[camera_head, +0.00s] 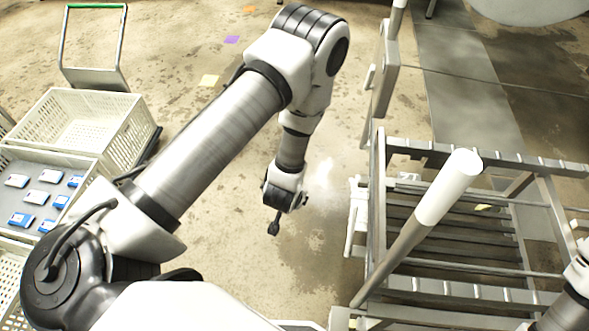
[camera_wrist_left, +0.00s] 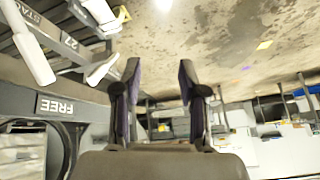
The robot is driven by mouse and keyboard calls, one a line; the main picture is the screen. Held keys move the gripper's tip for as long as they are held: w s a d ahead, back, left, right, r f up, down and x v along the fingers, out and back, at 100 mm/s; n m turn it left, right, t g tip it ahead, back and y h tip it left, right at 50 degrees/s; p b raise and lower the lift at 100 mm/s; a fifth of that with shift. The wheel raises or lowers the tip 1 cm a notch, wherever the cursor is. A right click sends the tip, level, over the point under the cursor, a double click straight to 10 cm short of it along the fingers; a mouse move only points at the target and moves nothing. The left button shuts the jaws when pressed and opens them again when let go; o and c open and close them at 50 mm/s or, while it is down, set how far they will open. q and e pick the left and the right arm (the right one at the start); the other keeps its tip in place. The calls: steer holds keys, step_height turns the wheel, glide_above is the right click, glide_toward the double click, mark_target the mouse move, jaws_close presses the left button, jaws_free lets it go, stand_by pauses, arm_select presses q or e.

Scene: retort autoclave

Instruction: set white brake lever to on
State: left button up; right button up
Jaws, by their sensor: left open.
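A long lever with a white cylindrical grip (camera_head: 447,187) on a grey rod leans up and right over the slatted metal frame. Smaller white parts (camera_head: 355,215) show on the frame's left side. I cannot tell for sure which is the brake lever. My left gripper (camera_head: 274,226) hangs left of the frame, apart from both. In the left wrist view the gripper (camera_wrist_left: 160,75) is open, with nothing between its fingers. A white bar (camera_wrist_left: 32,55) and a white flat lever-like part (camera_wrist_left: 101,68) lie left of the fingers, near an upside-down "FREE" label (camera_wrist_left: 57,107).
The slatted metal frame (camera_head: 381,220) fills the right side. An upright post (camera_head: 386,75) stands behind its left end. White crates (camera_head: 100,125) and a tray of blue-and-white packs (camera_head: 85,163) stand at left. Bare floor lies between. Part of my right arm shows at the right edge.

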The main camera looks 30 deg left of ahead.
arm_select(q)
steer(key=c, duration=0.7)
steer(key=shift+w+r+m+t, duration=0.15)
steer(key=shift+w+m+t, duration=0.15)
steer(key=shift+m, duration=0.6)
jaws_close()
steer(key=w+d+r+m+t+h, duration=0.2)
steer(key=w+d+r+m+t, duration=0.1)
steer(key=w+m, duration=0.4)
steer(key=m+t+h+b, duration=0.95)
steer(key=m+b, duration=0.65)
steer(key=m, duration=0.3)
glide_toward(369, 79)
steer(key=s+d+f, duration=0.2)
steer(key=s+f, duration=0.1)
steer(key=s, duration=0.3)
steer(key=w+d+r+b, duration=0.1)
steer(key=w+r, duration=0.4)
steer(key=w, duration=0.6)
steer(key=shift+w+d+t+b, duration=0.3)
steer(key=shift+w+d+t, duration=0.05)
steer(key=shift+d, duration=0.3)
